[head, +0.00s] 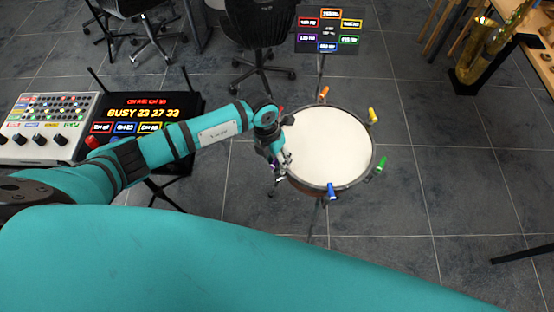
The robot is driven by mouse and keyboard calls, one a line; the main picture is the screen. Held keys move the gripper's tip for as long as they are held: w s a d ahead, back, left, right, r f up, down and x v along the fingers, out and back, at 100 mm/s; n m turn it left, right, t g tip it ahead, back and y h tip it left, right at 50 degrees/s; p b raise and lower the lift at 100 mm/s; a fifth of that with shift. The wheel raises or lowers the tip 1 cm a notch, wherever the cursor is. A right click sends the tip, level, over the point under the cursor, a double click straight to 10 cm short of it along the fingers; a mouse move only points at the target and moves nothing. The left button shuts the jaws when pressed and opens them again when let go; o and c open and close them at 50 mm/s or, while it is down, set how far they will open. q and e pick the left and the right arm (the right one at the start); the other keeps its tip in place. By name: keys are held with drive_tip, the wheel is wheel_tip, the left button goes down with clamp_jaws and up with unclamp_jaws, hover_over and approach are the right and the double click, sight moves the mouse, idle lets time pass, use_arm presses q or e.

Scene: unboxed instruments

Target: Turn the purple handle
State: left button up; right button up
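A round drum (328,147) with a white head stands in the middle on a stand. Coloured handles sit around its rim: orange (324,93), yellow (373,115), green (381,165), blue (331,190), and a red one (281,109) partly hidden behind my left wrist. A small purple patch of the purple handle (288,157) shows at the drum's left rim, among the fingers of my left gripper (281,163). The gripper points down there and covers most of that handle. Whether its fingers are open or closed on it is too small to tell. My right gripper is out of view.
A sign (328,32) with coloured labels stands behind the drum. A mixer (42,125) and a black display panel (150,112) are at the left. Office chairs (262,35) stand at the back, a saxophone (487,50) at upper right. Floor right of the drum is clear.

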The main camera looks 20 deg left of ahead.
use_arm(q)
wheel_tip(320, 180, up, 12)
drive_tip(key=a, duration=0.2)
drive_tip(key=shift+w+f, duration=0.15)
drive_tip(key=shift+w, duration=0.15)
drive_tip(key=shift+a, duration=0.1)
